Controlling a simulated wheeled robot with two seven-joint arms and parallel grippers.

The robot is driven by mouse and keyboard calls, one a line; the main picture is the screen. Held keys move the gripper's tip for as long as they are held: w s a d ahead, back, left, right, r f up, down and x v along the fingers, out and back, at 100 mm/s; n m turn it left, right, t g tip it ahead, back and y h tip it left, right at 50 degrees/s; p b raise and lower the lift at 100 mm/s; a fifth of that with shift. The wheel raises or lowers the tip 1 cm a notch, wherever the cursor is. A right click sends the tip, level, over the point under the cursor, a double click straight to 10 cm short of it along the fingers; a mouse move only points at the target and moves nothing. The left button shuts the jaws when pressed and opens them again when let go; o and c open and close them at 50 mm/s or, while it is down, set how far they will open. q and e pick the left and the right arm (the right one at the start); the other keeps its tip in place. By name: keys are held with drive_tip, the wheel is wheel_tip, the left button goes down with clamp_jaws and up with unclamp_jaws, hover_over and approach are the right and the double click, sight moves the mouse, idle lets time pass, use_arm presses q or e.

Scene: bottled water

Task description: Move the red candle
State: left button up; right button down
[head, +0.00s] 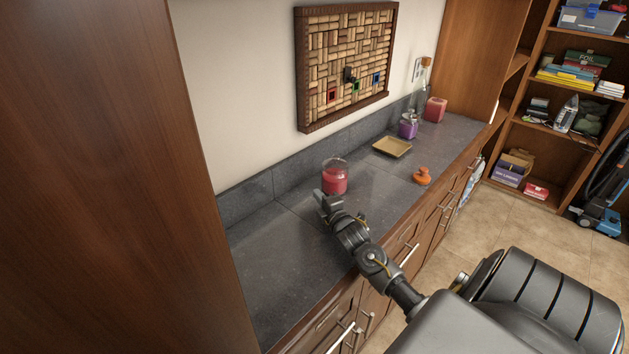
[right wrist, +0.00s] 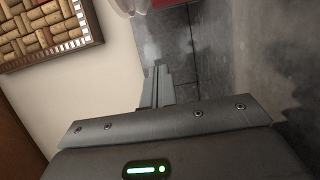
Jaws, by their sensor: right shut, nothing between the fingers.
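The red candle (head: 334,179) is in a clear glass jar and stands upright on the dark stone counter (head: 277,254). In the head view my right gripper (head: 321,199) is just in front of the candle, on its near left side, shut and empty. In the right wrist view the shut fingers (right wrist: 158,82) point toward the counter, and part of the red candle (right wrist: 168,3) shows at the top edge, apart from the fingers. My left gripper is not in view.
An orange object (head: 422,176) and a yellow tray (head: 392,147) lie farther along the counter. A purple candle jar (head: 408,127) and a pinkish-red candle jar (head: 435,109) stand beyond. A cork board (head: 346,62) hangs on the wall. The counter's left part is clear.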

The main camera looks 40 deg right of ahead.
sight(335, 178)
drive_tip(key=shift+s+d+r, duration=0.2)
drive_tip(key=shift+d+r, duration=0.1)
drive_tip(key=p+x, duration=0.2)
drive_tip(key=x, duration=0.7)
drive_tip(key=shift+d+f, duration=0.1)
drive_tip(key=shift+d, duration=0.05)
drive_tip(key=d+p, duration=0.1)
drive_tip(key=s+d+p, duration=0.1)
drive_tip(key=shift+s+d, duration=0.2)
drive_tip(key=shift+d, duration=0.1)
drive_tip(key=shift+s+d+f+p, duration=0.1)
drive_tip(key=shift+s+d+p, duration=0.25)
drive_tip(key=shift+d, duration=0.05)
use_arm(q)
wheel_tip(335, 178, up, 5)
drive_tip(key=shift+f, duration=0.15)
